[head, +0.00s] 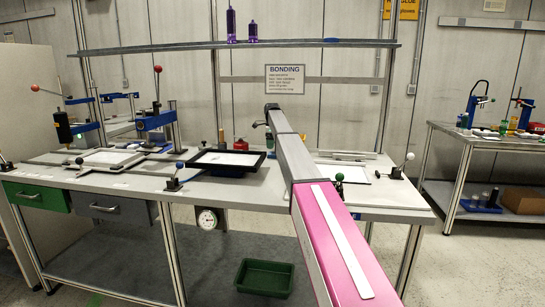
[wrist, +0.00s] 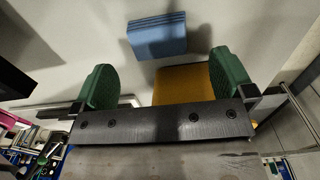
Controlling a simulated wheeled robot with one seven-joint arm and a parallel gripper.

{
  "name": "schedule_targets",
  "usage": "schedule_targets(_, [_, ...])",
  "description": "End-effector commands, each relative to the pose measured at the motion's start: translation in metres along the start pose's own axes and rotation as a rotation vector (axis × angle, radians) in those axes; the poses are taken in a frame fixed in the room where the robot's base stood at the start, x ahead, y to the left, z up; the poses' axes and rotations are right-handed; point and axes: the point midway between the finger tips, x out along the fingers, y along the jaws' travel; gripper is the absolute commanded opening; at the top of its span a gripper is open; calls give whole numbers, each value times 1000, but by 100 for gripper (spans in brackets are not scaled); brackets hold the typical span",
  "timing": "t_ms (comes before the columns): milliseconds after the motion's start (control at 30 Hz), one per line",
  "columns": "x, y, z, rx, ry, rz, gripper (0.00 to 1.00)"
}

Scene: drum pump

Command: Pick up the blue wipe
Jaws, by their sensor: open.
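The blue wipe (wrist: 157,34) is a flat, folded-looking blue square on a pale surface, near the top middle of the wrist view. My gripper (wrist: 165,66) shows in the wrist view with its two green fingers wide apart and nothing held between them. The blue wipe appears beyond the fingertips, roughly midway between them and apart from both. In the head view my arm reaches over the bench. I cannot make out the fingers or the blue wipe there.
A yellow-orange flat item (wrist: 183,84) shows between the fingers, partly covered by my gripper's body. The grey bench (head: 240,190) bears a black-framed tray (head: 228,172), and lever clamps (head: 173,178). A shelf (head: 180,47) spans above. A green bin (head: 264,278) sits below.

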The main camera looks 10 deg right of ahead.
Motion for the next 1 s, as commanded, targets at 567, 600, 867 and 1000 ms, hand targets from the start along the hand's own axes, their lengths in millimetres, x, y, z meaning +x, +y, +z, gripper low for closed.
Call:
schedule_targets(567, [55,1,-4,0,0,-1,100])
schedule_targets(600, [56,1,-4,0,0,-1,100])
schedule_targets(867, [55,1,-3,0,0,-1,64])
schedule_targets(1000, [55,1,-3,0,0,-1,51])
